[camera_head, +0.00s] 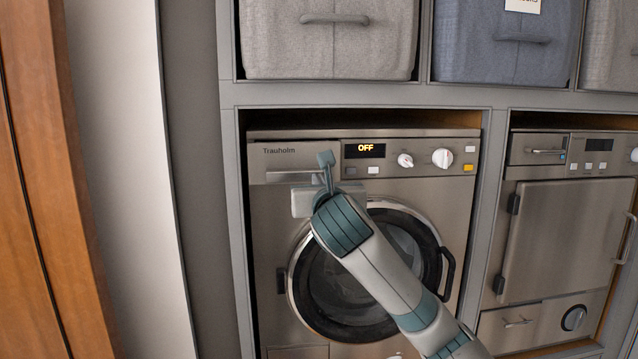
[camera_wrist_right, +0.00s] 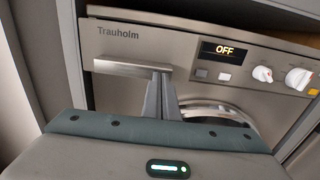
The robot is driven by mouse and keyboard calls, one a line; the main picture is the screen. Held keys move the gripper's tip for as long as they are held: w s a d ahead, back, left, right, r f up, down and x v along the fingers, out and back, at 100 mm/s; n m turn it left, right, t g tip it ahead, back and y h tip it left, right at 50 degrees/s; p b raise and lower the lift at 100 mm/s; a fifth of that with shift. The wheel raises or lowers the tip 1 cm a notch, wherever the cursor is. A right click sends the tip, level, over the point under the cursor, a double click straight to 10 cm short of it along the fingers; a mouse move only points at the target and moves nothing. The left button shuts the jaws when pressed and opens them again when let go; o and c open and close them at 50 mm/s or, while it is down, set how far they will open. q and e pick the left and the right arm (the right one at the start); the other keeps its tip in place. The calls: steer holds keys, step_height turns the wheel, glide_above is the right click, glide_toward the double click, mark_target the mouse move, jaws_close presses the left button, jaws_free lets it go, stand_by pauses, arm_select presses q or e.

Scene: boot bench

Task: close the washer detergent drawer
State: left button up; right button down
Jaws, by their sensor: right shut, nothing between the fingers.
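The washer (camera_head: 262,230) is a brushed metal front-loader labelled Trauholm, with its display reading OFF. Its detergent drawer (camera_head: 285,161) is at the top left of the panel, and its front looks about level with the panel; a small gap cannot be ruled out. The drawer also shows in the right wrist view (camera_wrist_right: 120,48). My right gripper (camera_head: 326,160) is shut and empty in front of the drawer's right part. In the right wrist view its fingers (camera_wrist_right: 160,85) reach to the drawer's handle strip; whether they touch it I cannot tell. My left gripper is not in view.
The washer's round door (camera_head: 385,235) is below, partly behind my right arm. Fabric bins (camera_head: 330,50) sit on the shelf above. A second metal appliance (camera_head: 560,220) stands to the right. A grey frame surrounds the washer (camera_head: 232,200).

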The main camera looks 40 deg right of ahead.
mark_target(292, 155)
steer(key=x, duration=0.3)
steer(key=shift+w+d, duration=0.2)
steer(key=shift+w, duration=0.15)
steer(key=shift+d+r, duration=0.1)
stand_by(0.3)
